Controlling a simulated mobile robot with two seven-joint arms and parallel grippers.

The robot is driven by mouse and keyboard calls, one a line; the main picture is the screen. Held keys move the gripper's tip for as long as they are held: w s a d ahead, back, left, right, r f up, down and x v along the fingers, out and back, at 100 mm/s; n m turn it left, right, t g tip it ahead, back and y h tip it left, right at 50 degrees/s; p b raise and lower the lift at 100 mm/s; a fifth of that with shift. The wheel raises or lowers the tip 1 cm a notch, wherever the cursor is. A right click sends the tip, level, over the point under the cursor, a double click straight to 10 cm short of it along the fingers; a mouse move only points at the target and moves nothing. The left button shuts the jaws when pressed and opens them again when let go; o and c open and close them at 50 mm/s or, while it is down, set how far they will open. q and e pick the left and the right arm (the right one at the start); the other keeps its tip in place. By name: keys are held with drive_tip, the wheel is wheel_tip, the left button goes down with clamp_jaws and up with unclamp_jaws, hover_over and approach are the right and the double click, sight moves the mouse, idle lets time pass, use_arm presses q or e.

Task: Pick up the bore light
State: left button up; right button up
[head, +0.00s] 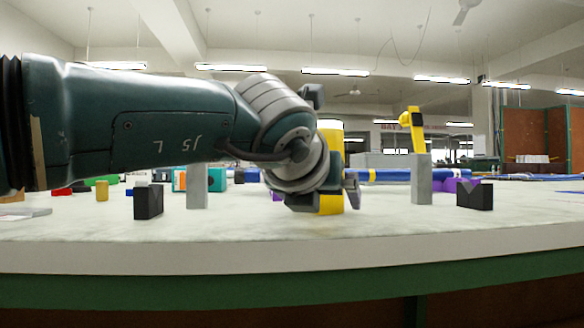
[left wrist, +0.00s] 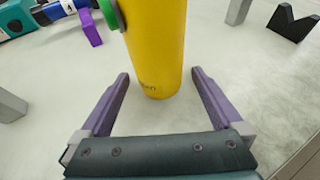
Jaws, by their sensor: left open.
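A tall yellow cylinder with part of a dark printed word stands upright on the bench; I take it as the bore light (left wrist: 157,50). In the head view the bore light (head: 331,204) is partly hidden behind my left gripper (head: 335,188), with a pale band near its top. In the left wrist view my left gripper (left wrist: 159,76) is open, one finger on each side of the cylinder's lower part, with a visible gap on both sides. The cylinder's top is out of the wrist view. My right gripper is not in view.
Black V-blocks (head: 148,201) (head: 474,197) and grey posts (head: 197,187) (head: 421,180) stand to both sides on the pale bench (head: 270,228). A green part (left wrist: 108,13) shows beside the cylinder, and a purple block (left wrist: 90,28) lies beyond. The bench front is clear.

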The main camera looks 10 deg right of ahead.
use_arm(q)
drive_tip(key=shift+w, duration=0.1)
clamp_jaws()
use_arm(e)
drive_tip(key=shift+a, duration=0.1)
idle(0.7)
use_arm(q)
drive_tip(key=shift+r, duration=0.1)
